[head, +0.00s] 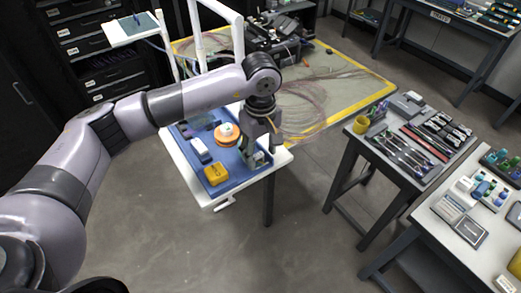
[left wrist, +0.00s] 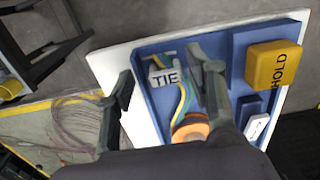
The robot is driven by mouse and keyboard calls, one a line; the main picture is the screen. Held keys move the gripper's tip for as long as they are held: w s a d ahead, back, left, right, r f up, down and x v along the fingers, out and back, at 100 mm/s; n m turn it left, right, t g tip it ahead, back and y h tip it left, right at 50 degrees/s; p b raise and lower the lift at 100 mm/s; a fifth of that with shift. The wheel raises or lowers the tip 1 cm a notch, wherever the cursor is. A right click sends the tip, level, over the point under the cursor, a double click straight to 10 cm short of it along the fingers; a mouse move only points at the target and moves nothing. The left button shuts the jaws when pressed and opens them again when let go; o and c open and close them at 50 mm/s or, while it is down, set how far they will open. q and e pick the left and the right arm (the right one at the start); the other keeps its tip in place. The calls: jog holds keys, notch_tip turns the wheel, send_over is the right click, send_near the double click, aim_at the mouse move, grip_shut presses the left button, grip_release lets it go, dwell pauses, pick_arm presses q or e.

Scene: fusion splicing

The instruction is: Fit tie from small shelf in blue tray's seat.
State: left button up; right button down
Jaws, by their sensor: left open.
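The blue tray (head: 184,133) lies on a white stand and also shows in the left wrist view (left wrist: 238,88). A grey-white block marked TIE (left wrist: 165,77) sits in the tray's corner, with yellow and teal strands beside it. In the head view this corner block (head: 259,158) is partly hidden by my left gripper (head: 259,144). In the wrist view the left gripper (left wrist: 160,68) is open, its fingers on either side of the TIE block. Whether they touch it, or how it is seated, I cannot tell. My right gripper is out of view.
The tray also holds an orange spool (head: 227,139), a yellow HOLD block (head: 216,174) and a white block (head: 200,149). A small raised shelf (head: 122,32) stands at the back left. Tool tables (head: 405,175) stand on the right, with clear floor in between.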

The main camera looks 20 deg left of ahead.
aim_at(261, 155)
pick_arm(q)
jog(key=shift+r+p, duration=0.45)
jog(key=shift+r, duration=0.15)
notch_tip(261, 155, up, 2)
jog(key=shift+r+b, duration=0.2)
jog(key=shift+b, duration=0.9)
notch_tip(261, 155, up, 9)
jog(key=b, duration=0.3)
jog(key=shift+r, duration=0.2)
jog(key=shift+s+a+f, duration=0.1)
